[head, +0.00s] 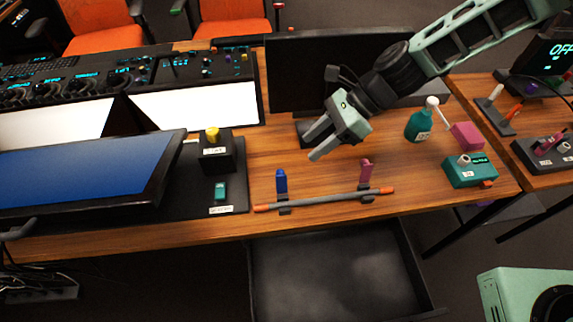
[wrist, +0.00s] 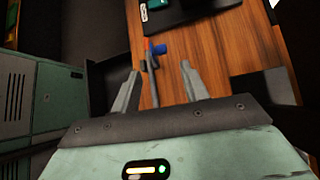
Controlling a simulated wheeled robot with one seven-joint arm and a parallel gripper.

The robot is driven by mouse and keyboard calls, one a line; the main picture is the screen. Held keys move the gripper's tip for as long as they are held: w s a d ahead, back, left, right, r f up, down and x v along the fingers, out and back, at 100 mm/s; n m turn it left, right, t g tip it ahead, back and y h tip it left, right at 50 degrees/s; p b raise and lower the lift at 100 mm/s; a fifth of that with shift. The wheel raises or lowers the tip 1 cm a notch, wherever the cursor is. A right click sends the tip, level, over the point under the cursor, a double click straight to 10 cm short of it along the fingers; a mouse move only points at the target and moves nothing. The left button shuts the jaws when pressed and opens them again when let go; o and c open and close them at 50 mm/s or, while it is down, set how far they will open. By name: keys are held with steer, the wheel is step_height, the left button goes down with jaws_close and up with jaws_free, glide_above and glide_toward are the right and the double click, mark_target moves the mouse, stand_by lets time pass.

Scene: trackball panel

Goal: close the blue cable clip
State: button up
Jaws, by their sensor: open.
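The blue cable clip (head: 281,181) stands near the front edge of the desk, its blue lever sticking upright above a dark base. A grey cable (head: 325,199) with orange ends passes at its base. In the wrist view the blue clip (wrist: 160,48) shows beyond my fingertips, beside the cable's orange end. My gripper (head: 312,148) is open and empty, above the desk and up and to the right of the blue clip. In the wrist view my gripper (wrist: 160,70) has its fingers spread wide, with the cable seen between them. Nothing touches the blue lever.
A pink clip (head: 366,170) stands upright farther right along the cable. A black box with a yellow button (head: 213,147) is to the left. A green bottle (head: 418,126) and a teal device (head: 469,172) stand right. An open drawer (head: 335,272) lies below the desk edge.

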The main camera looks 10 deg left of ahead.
mark_target(281, 172)
steer(key=x, duration=0.9)
steer(key=shift+s+a+f, duration=0.1)
steer(key=shift+a+f, duration=0.2)
steer(key=c, duration=0.9)
